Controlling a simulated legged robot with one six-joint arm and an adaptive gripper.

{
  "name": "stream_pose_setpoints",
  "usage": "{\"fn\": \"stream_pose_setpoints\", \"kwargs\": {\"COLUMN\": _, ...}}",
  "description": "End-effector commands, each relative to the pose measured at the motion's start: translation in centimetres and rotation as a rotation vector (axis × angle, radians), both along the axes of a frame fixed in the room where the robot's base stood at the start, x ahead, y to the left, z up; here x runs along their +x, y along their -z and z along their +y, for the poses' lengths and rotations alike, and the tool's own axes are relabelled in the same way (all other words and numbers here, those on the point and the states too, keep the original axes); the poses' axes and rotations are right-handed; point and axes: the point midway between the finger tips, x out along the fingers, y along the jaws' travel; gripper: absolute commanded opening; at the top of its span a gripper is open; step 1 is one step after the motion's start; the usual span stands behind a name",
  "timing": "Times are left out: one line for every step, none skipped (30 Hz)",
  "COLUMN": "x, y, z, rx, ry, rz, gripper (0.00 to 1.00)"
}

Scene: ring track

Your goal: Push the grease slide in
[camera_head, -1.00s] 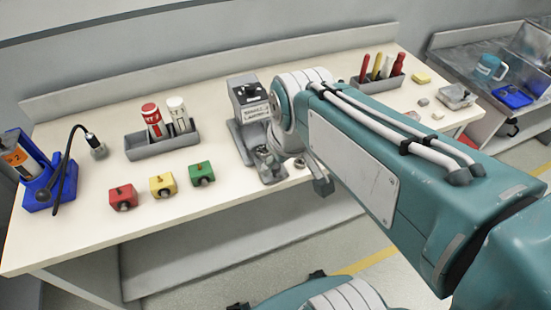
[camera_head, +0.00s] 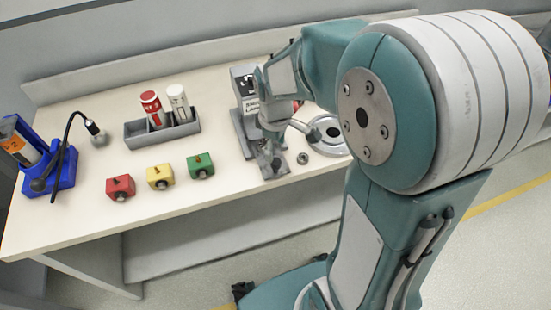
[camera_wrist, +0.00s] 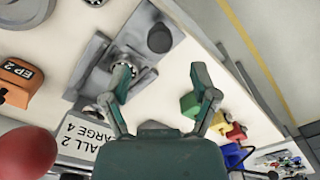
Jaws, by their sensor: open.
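A grey dispenser fixture stands on the bench with a labelled upright block (camera_head: 244,82) and a low front part (camera_head: 271,160). In the wrist view its flat grey plate (camera_wrist: 178,28) carries a dark round knob (camera_wrist: 160,38) and a ribbed metal ring (camera_wrist: 124,62). The white label (camera_wrist: 92,135) reads partly "ALL 2, LARGE 4". I cannot tell which part is the grease slide. My gripper (camera_wrist: 163,84) is open and empty, fingers apart over the fixture. Its left finger overlaps the ring; contact cannot be told. In the head view, my arm partly hides the fixture.
Red (camera_head: 120,187), yellow (camera_head: 160,177) and green (camera_head: 200,166) blocks stand left of the fixture. Behind them is a grey tray (camera_head: 140,139) with two tubes. A blue holder (camera_head: 62,172) is far left. An orange "EP 2" item (camera_wrist: 17,82) and red rounded object (camera_wrist: 25,153) lie opposite.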

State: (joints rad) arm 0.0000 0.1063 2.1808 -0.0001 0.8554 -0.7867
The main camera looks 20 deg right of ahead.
Motion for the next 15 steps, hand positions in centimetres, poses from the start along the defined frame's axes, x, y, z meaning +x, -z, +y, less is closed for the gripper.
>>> {"fn": "stream_pose_setpoints", "kwargs": {"x": -0.1, "y": 1.1, "z": 0.0, "rx": 0.000, "ry": 0.000, "rz": 0.006, "gripper": 0.76}}
{"fn": "stream_pose_setpoints", "kwargs": {"x": -0.1, "y": 1.7, "z": 0.0, "rx": 0.000, "ry": 0.001, "rz": 0.006, "gripper": 0.76}}
{"fn": "stream_pose_setpoints", "kwargs": {"x": -0.1, "y": 2.4, "z": 0.0, "rx": 0.000, "ry": 0.001, "rz": 0.004, "gripper": 0.76}}
{"fn": "stream_pose_setpoints", "kwargs": {"x": -0.1, "y": 2.9, "z": 0.0, "rx": 0.000, "ry": 0.001, "rz": 0.004, "gripper": 0.76}}
{"fn": "stream_pose_setpoints", "kwargs": {"x": -0.1, "y": 3.4, "z": 0.0, "rx": 0.000, "ry": 0.001, "rz": 0.006, "gripper": 0.76}}
{"fn": "stream_pose_setpoints", "kwargs": {"x": -0.1, "y": 3.9, "z": 0.0, "rx": 0.000, "ry": 0.001, "rz": 0.004, "gripper": 0.76}}
{"fn": "stream_pose_setpoints", "kwargs": {"x": -0.1, "y": 4.3, "z": 0.0, "rx": 0.000, "ry": 0.001, "rz": 0.004, "gripper": 0.76}}
{"fn": "stream_pose_setpoints", "kwargs": {"x": -0.1, "y": 4.7, "z": 0.0, "rx": 0.000, "ry": 0.001, "rz": 0.003, "gripper": 0.76}}
{"fn": "stream_pose_setpoints", "kwargs": {"x": -0.1, "y": 5.0, "z": 0.0, "rx": 0.000, "ry": 0.001, "rz": 0.001, "gripper": 0.76}}
{"fn": "stream_pose_setpoints", "kwargs": {"x": -0.1, "y": 5.3, "z": 0.0, "rx": 0.000, "ry": 0.001, "rz": 0.001, "gripper": 0.76}}
{"fn": "stream_pose_setpoints", "kwargs": {"x": -0.1, "y": 5.5, "z": 0.0, "rx": 0.000, "ry": 0.001, "rz": 0.001, "gripper": 0.76}}
{"fn": "stream_pose_setpoints", "kwargs": {"x": 0.0, "y": 5.7, "z": 0.0, "rx": 0.000, "ry": 0.001, "rz": 0.000, "gripper": 0.76}}
{"fn": "stream_pose_setpoints", "kwargs": {"x": 0.0, "y": 5.8, "z": 0.0, "rx": 0.000, "ry": 0.001, "rz": 0.000, "gripper": 0.76}}
{"fn": "stream_pose_setpoints", "kwargs": {"x": 0.0, "y": 5.8, "z": 0.0, "rx": 0.000, "ry": 0.001, "rz": 0.000, "gripper": 0.76}}
{"fn": "stream_pose_setpoints", "kwargs": {"x": 0.0, "y": 5.9, "z": 0.0, "rx": 0.000, "ry": 0.001, "rz": 0.000, "gripper": 0.76}}
